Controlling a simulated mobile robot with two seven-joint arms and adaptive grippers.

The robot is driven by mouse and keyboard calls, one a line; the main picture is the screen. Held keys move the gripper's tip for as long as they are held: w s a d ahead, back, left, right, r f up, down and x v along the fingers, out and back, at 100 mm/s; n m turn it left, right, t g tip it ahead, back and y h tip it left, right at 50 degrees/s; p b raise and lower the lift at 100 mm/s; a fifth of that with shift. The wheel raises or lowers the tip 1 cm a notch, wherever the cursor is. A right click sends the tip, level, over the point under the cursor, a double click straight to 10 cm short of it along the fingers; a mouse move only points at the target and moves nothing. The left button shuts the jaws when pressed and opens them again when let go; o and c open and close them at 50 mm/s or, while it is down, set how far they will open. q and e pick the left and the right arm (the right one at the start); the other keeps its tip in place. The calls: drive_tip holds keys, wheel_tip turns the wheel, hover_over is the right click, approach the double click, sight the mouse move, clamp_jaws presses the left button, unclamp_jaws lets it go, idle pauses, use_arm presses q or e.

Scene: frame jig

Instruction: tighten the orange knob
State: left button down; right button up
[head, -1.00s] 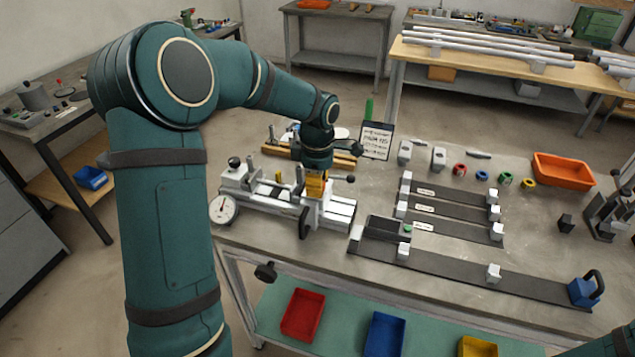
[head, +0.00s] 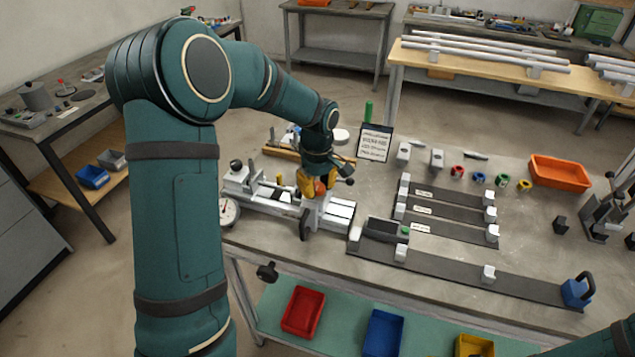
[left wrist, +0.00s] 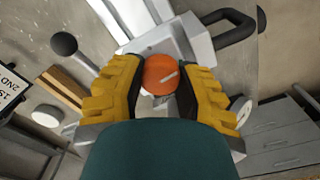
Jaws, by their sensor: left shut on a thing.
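In the head view the orange knob (head: 320,187) shows partly between the fingers of my left gripper (head: 313,186), above the grey jig (head: 338,215). The fingers hide its sides. My right gripper is not in view; only a bit of my right arm shows at the lower right corner.
A dial gauge (head: 229,211) stands left of the jig. A card (head: 375,143) stands behind it. Dark strips with pale blocks (head: 440,262) lie to the right, with an orange bin (head: 560,173) beyond.

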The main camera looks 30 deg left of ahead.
sight(318, 186)
use_arm(q)
drive_tip(key=shift+m+p, duration=0.5)
drive_tip(key=shift+m, duration=1.7)
drive_tip(key=shift+f, duration=0.1)
drive_tip(key=c, duration=0.5)
unclamp_jaws()
drive_tip(key=shift+r, duration=6.05)
